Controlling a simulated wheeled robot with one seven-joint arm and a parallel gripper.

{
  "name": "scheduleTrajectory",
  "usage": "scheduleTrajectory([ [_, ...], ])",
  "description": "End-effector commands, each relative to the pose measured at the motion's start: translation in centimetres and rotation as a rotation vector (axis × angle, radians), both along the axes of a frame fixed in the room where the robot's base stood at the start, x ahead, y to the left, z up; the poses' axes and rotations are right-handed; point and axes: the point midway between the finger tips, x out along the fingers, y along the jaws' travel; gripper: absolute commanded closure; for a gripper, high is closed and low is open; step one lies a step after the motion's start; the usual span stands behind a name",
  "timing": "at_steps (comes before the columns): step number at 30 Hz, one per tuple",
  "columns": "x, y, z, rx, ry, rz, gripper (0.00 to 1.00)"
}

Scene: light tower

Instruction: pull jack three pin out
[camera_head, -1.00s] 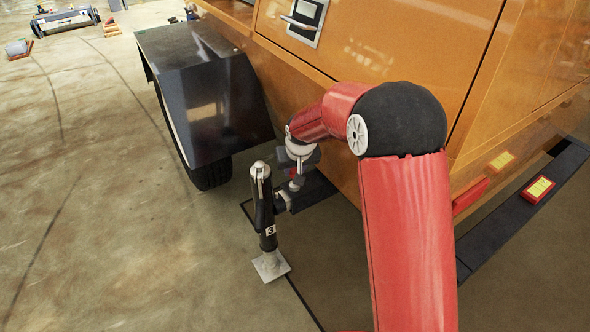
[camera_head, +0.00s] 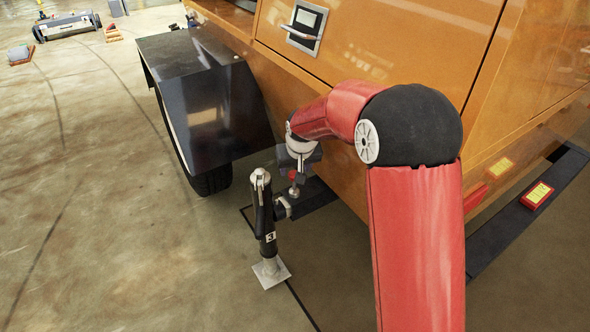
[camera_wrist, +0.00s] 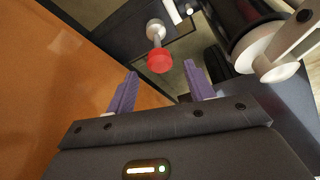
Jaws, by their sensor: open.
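Jack three (camera_head: 265,225) is a black post marked 3, with a silver top and a square foot plate on the floor. Its pin has a red knob (camera_head: 293,175) and sits on the bracket just right of the post. In the wrist view the red knob (camera_wrist: 159,60) on its metal stem lies ahead of the fingers, and the jack's black tube (camera_wrist: 243,25) is at upper right. My gripper (camera_wrist: 160,80) is open, its two purple fingers apart with nothing between them. The knob appears slightly beyond the fingertips. In the head view my wrist partly hides the gripper.
The orange trailer body (camera_head: 390,45) rises close behind the arm; its panel also fills the left of the wrist view. A black fender (camera_head: 200,90) over a tyre stands left of the jack. Open floor (camera_head: 90,200) lies at left.

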Motion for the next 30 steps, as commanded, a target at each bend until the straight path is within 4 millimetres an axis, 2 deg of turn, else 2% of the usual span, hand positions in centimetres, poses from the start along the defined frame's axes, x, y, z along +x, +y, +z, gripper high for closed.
scheduleTrajectory([
  [6,-1.4,-0.4,3.7,0.001,-0.004,0.0,0.47],
  [12,-2.1,-0.6,5.4,0.001,-0.002,-0.001,0.47],
  [30,-2.2,-0.6,5.5,0.0,-0.001,0.0,0.47],
])
